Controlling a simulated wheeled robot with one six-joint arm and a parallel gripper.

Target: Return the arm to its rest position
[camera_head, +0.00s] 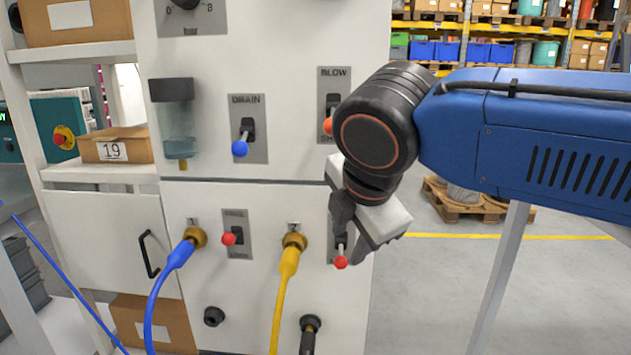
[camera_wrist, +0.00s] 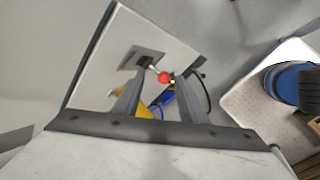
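My arm (camera_head: 540,140) is blue with a dark wrist joint and reaches in from the right to the white machine panel. My gripper (camera_head: 352,243) points down at the panel's lower right lever with a red knob (camera_head: 341,262). In the wrist view my gripper (camera_wrist: 160,95) has its two dark fingers apart with nothing held. The red knob (camera_wrist: 165,77) shows in the gap between the fingers, beyond them. I cannot tell whether a finger touches the lever. Part of its plate is hidden by the gripper.
The panel also has a blue-knob DRAIN lever (camera_head: 240,148), an orange-knob BLOW lever (camera_head: 328,126) and another red-knob lever (camera_head: 229,239). A blue cable (camera_head: 158,290) and a yellow cable (camera_head: 282,290) hang from ports. Floor right of the panel is open, with a pallet (camera_head: 470,205) behind.

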